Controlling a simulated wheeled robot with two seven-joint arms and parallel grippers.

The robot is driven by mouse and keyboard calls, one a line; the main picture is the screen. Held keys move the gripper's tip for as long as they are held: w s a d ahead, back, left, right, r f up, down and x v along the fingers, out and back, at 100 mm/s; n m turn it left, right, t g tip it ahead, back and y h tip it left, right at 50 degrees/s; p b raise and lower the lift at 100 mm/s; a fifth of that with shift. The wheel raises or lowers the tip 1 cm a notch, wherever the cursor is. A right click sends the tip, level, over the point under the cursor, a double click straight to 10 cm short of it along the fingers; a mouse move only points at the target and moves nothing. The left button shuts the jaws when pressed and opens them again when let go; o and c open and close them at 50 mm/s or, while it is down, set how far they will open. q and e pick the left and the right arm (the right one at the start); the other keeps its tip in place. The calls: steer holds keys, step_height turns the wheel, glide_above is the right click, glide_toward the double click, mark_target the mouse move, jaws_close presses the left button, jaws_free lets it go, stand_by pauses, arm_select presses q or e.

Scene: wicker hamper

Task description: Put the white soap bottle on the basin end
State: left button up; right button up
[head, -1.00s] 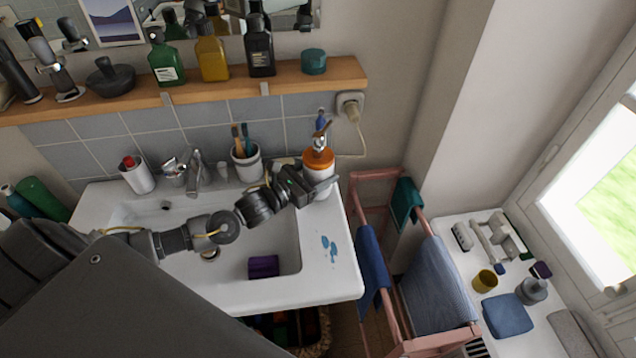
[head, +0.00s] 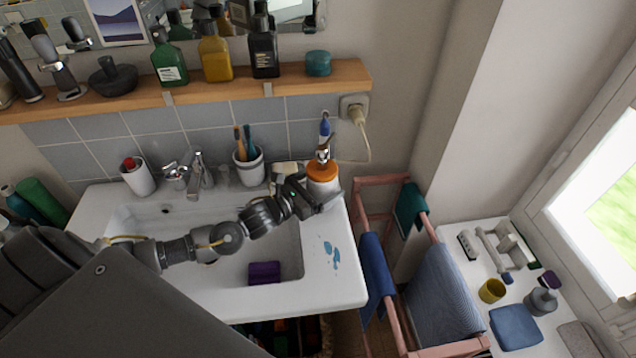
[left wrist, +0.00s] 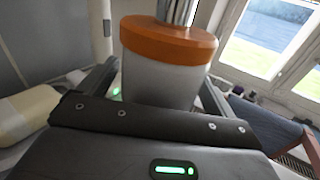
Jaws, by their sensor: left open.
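The white soap bottle (head: 322,184) has an orange collar and a pump top. It stands upright at the back right corner of the white basin (head: 345,285). My left gripper (head: 322,206) is at the bottle's lower body, with its fingers open. In the left wrist view the bottle (left wrist: 163,80) is between the two spread fingers (left wrist: 158,85), just ahead of the palm. The bottle's base is hidden by the gripper, and I cannot tell whether a finger touches it. My right gripper is not in view.
A purple block (head: 264,272) lies in the bowl. Blue smears (head: 332,255) mark the clear right ledge. A pink towel rack (head: 395,320) stands right of it.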

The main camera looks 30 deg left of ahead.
arm_select(q)
steer(key=shift+s+r, duration=0.1)
steer(key=shift+r, duration=0.05)
steer(key=b+v, duration=0.2)
steer(key=v, duration=1)
steer(key=shift+b, duration=0.4)
